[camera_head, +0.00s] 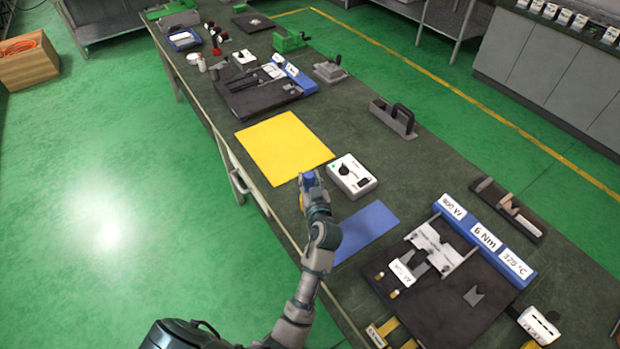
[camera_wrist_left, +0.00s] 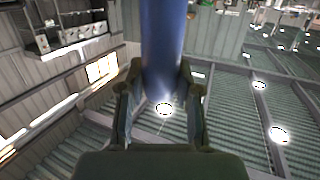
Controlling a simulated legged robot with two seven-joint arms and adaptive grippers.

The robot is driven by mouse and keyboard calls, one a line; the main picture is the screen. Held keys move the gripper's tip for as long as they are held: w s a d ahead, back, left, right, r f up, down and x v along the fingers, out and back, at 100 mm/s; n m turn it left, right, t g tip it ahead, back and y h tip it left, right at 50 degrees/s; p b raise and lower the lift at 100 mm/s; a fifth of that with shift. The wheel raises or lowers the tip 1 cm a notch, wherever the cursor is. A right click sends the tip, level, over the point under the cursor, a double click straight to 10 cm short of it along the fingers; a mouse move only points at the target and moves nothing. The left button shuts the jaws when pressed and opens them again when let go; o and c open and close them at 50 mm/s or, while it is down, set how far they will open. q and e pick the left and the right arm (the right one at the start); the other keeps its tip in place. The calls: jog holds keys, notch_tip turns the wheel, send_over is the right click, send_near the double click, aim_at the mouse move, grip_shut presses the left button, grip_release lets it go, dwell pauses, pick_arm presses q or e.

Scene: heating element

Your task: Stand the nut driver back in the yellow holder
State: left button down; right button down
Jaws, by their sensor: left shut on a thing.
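My left gripper (camera_head: 309,181) is raised near the table's left edge, between the yellow mat and the blue mat. It is shut on a blue cylindrical shaft or handle (camera_wrist_left: 163,45), which I take to be the nut driver. Its blue end (camera_head: 309,178) shows small between the fingers in the head view. The rest of the driver is hidden or out of frame. A yellow piece with a white label (camera_head: 376,336), perhaps the holder, is at the bottom edge, partly cut off. A small yellow patch also shows beside the gripper; I cannot tell what it is. My right gripper is out of view.
A white box with a black knob (camera_head: 352,176) stands close right of the gripper. The yellow mat (camera_head: 283,146) and blue mat (camera_head: 367,229) are bare. A black fixture with a blue labelled bar (camera_head: 484,240) lies at right. A black-handled tool (camera_head: 393,119) stands farther back.

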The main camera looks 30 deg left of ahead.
pick_arm(q)
jog(key=c, duration=0.7)
grip_release()
notch_tip(320, 180, up, 10)
jog(key=shift+f, duration=0.1)
